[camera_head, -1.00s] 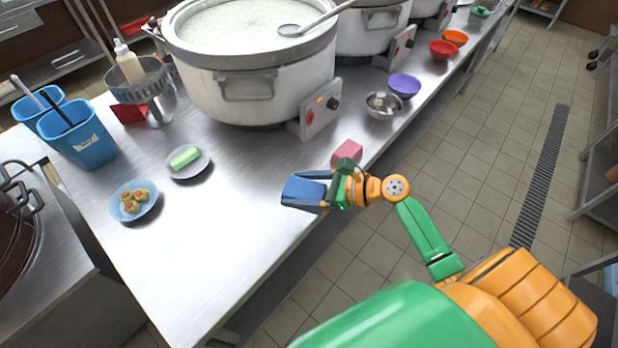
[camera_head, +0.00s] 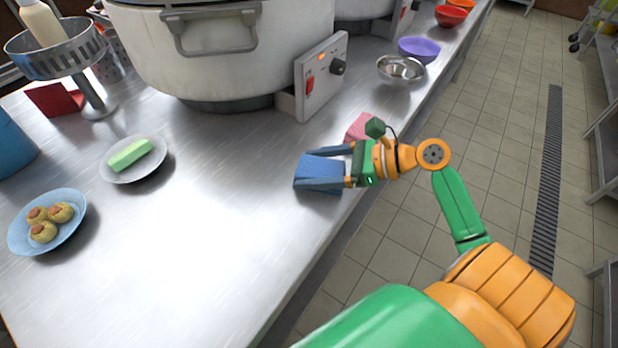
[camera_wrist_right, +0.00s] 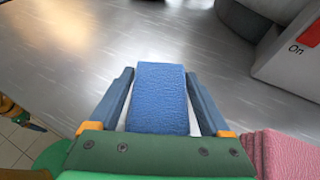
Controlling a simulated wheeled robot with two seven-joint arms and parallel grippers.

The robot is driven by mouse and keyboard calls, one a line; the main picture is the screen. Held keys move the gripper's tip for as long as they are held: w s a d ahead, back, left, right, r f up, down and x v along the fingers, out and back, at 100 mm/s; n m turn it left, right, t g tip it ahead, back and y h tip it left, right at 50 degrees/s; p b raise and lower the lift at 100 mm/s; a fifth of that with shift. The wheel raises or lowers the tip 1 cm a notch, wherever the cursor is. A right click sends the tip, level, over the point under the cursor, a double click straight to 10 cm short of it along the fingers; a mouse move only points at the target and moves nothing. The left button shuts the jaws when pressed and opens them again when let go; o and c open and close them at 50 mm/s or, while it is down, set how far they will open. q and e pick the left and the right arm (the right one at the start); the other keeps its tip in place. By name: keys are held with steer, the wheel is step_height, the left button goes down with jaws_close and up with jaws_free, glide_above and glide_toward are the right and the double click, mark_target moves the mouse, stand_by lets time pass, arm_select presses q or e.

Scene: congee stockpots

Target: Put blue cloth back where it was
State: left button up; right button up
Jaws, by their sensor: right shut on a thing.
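The blue cloth (camera_head: 318,172) is a small folded block between the fingers of my right gripper (camera_head: 322,168). The gripper is shut on it, at the front edge of the steel counter. In the right wrist view the blue cloth (camera_wrist_right: 160,98) sits between the two fingers of the right gripper (camera_wrist_right: 160,90), with counter surface beyond it. I cannot tell whether the cloth touches the counter. A pink cloth (camera_head: 360,126) lies just behind the gripper; it also shows at the lower right in the right wrist view (camera_wrist_right: 282,154). My left gripper is not in view.
The steel counter (camera_head: 200,230) is clear to the left of the gripper. A large stockpot (camera_head: 225,60) with a control box (camera_head: 322,75) stands behind. A steel bowl (camera_head: 401,69) and purple bowl (camera_head: 419,48) stand further back. Plates with a green block (camera_head: 130,154) and buns (camera_head: 44,230) are left.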

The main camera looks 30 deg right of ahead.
steer(key=shift+s+d+r, duration=0.1)
steer(key=shift+s+r, duration=0.05)
steer(key=shift+s, duration=0.15)
steer(key=shift+p, duration=0.3)
steer(key=o, duration=1.1)
steer(key=shift+w+f, duration=0.1)
steer(key=shift+f, duration=0.1)
steer(key=shift+r, duration=0.1)
steer(key=p+v, duration=0.1)
steer(key=v, duration=1.1)
